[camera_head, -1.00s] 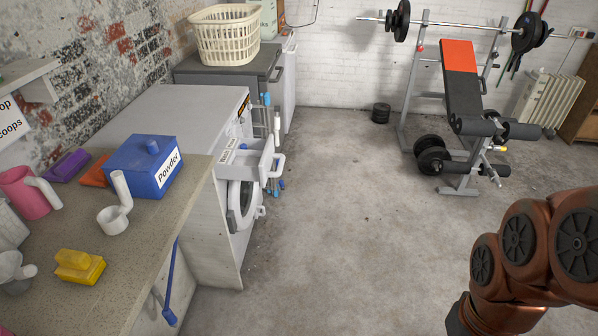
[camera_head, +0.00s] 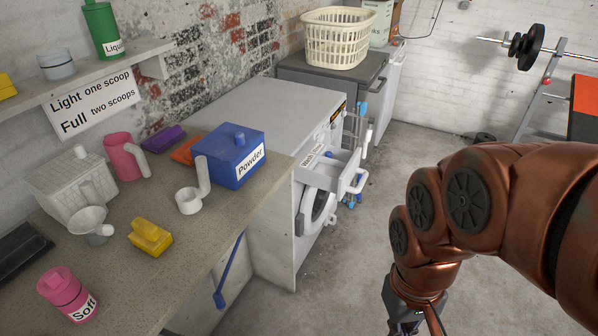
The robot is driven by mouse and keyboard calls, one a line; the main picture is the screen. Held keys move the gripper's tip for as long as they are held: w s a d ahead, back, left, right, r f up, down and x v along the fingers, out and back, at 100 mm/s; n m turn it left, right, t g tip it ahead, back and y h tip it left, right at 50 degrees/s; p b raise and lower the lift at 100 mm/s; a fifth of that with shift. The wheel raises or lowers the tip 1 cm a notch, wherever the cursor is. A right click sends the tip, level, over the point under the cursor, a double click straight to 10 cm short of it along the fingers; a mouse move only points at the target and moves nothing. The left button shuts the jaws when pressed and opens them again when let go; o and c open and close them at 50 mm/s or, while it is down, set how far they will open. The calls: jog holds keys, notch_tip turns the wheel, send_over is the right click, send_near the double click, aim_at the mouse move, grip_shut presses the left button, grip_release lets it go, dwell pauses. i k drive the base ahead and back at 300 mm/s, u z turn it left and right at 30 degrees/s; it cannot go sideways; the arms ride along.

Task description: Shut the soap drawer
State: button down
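The white soap drawer (camera_head: 343,176) sticks out of the front of the white washing machine (camera_head: 275,112), so it is open. Its label reads partly "Wash", and it has a looped handle (camera_head: 359,184) at its front end. Something small and blue shows inside it. Below it, the round machine door (camera_head: 318,212) appears partly swung out. My gripper (camera_head: 408,326) is at the bottom edge of the head view, lower right of the drawer and apart from it. Its fingertips are cut off by the frame, so I cannot see whether it is open.
The counter (camera_head: 130,230) at left holds a blue Powder box (camera_head: 236,158), a white scoop (camera_head: 190,199), a yellow brush-like block (camera_head: 150,237) and a pink Soft bottle (camera_head: 68,295). A grey machine (camera_head: 320,78) with a basket (camera_head: 340,42) stands behind. Floor (camera_head: 330,285) before the washer is clear.

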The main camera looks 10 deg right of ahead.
aim_at(335, 174)
jog(key=u, duration=0.3)
jog(key=i, duration=0.9)
jog(key=z, duration=0.05)
